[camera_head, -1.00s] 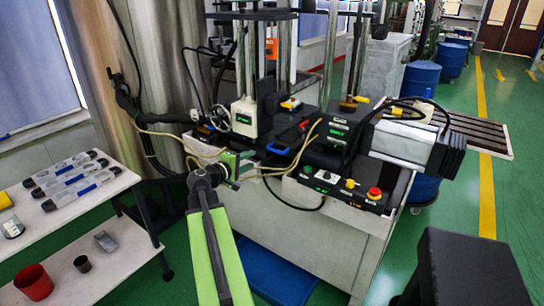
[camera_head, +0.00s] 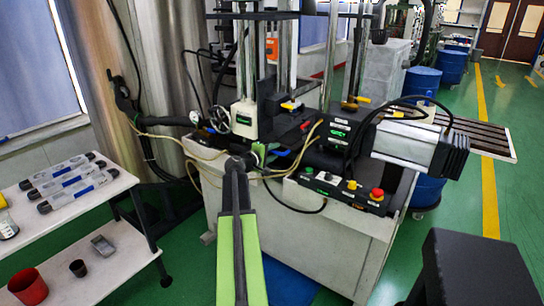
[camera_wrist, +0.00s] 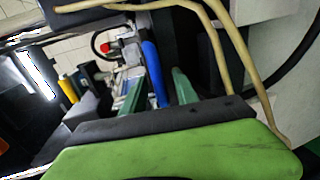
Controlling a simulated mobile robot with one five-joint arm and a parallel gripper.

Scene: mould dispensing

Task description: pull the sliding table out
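The sliding table belongs to the grey machine in the middle of the head view; I cannot make out its full outline behind my arm. A blue handle (camera_head: 281,153) shows on the machine's front, just right of my gripper (camera_head: 258,153). In the wrist view, the blue handle (camera_wrist: 154,72) stands between the two green fingers of my gripper (camera_wrist: 159,90). The fingers are apart, with gaps beside the handle. I cannot tell how far the handle reaches in between them.
Tan hoses (camera_wrist: 232,50) hang close to my gripper. A control box with a red button (camera_head: 376,194) sits at the machine's right front. A white shelf (camera_head: 120,185) with tools and cups stands at left. A black stool (camera_head: 475,260) is at lower right.

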